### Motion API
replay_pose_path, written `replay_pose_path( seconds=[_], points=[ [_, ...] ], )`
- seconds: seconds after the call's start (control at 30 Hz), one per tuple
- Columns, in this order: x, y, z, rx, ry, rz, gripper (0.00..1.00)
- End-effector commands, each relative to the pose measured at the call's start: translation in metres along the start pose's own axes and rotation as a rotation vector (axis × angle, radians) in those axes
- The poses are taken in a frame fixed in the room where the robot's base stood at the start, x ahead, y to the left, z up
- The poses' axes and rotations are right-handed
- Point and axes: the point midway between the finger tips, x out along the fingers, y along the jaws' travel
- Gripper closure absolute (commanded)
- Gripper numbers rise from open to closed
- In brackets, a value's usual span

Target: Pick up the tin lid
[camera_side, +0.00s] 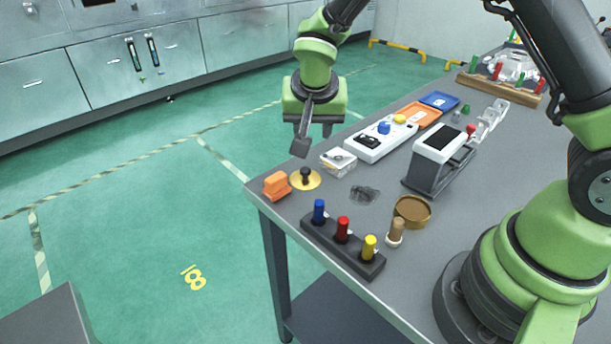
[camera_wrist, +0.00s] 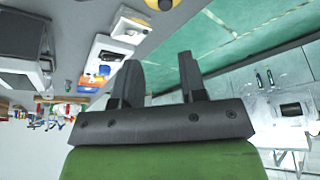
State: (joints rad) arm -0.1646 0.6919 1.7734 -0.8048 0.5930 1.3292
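The tin lid (camera_side: 312,184) is a flat gold disc with a black knob, lying on the grey table near its left corner in the side view. In the wrist view the lid (camera_wrist: 151,4) shows only in part, cut off by the top edge. The open, brownish-gold round tin (camera_side: 412,211) stands apart to the right. My gripper (camera_side: 312,131) is in the air above and beyond the lid, near the table's left edge, clear of it. In the wrist view my gripper (camera_wrist: 158,72) has its two dark fingers apart with nothing between them.
An orange block (camera_side: 277,187) sits close to the lid's left, and a clear-topped white box (camera_side: 338,163) just behind it. A rack (camera_side: 340,246) of coloured pegs stands in front. A white button panel (camera_side: 382,139) and a grey device (camera_side: 440,160) stand farther back.

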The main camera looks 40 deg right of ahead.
Motion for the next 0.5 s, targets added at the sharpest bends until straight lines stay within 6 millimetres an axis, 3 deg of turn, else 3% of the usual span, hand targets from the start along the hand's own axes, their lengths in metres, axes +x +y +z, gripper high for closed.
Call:
replay_pose_path(
  seconds=[0.1,0.5],
  points=[
    [0.026,-0.007,0.008,0.005,-0.002,0.019,0.61],
    [0.079,-0.008,0.011,0.014,-0.001,0.026,0.61]
  ],
)
